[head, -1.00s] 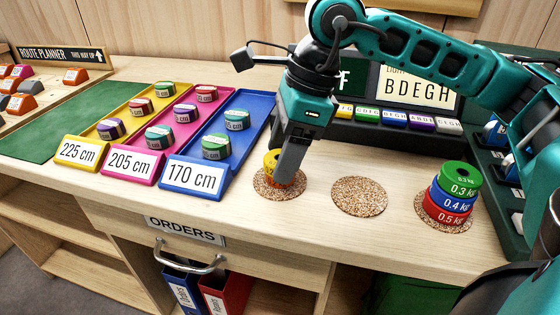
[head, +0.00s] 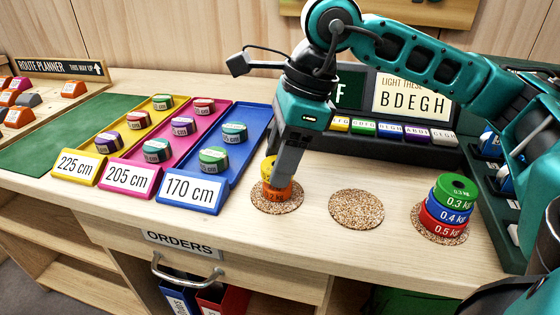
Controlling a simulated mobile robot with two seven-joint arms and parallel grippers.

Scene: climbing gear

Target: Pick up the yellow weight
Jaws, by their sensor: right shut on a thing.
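The yellow weight (head: 267,166) shows partly at the left cork mat (head: 290,207), with my right gripper (head: 283,172) over it. The right gripper points down and is shut on the yellow weight, and its finger hides much of the weight. An orange weight (head: 276,192) shows below the yellow one, on the mat. I cannot tell whether the two weights touch. My left gripper is not in view.
The middle cork mat (head: 356,211) is empty. On the right mat (head: 438,238) stand green (head: 456,188), blue (head: 446,205) and red (head: 441,219) weights, stacked. A blue tray (head: 215,190) stands left of the gripper. A sign board (head: 415,100) stands behind.

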